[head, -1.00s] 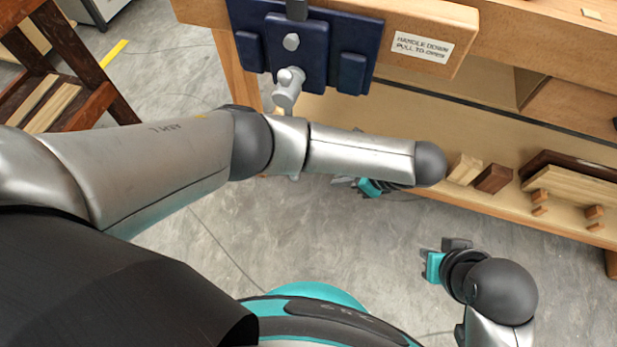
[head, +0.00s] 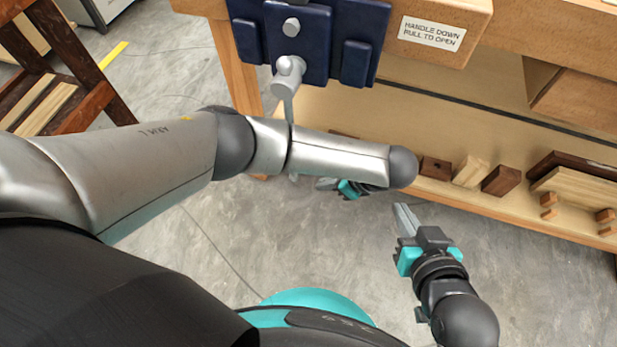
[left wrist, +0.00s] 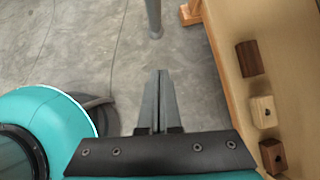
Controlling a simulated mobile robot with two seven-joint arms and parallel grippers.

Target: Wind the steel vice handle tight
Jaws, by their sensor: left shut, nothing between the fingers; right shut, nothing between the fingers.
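The dark blue vice (head: 260,40) is fixed to the front of the wooden bench at the top of the head view. Its steel handle (head: 287,92) hangs down from the screw head, and its lower part is hidden behind my left arm. A steel rod with a rounded end (left wrist: 154,18), apparently the handle, shows in the left wrist view beyond the fingers. My left gripper (left wrist: 159,74) is shut and empty, apart from that rod; in the head view my forearm mostly hides it. My right gripper (head: 403,208) is shut and empty, right of the left one, over the floor.
The bench's lower shelf (head: 440,115) holds several wood blocks (head: 501,180) at the right. A label (head: 432,34) on the bench reads "HANDLE DOWN PULL TO OPEN". A dark wooden rack (head: 75,60) stands at the left. The grey floor (head: 200,250) is clear.

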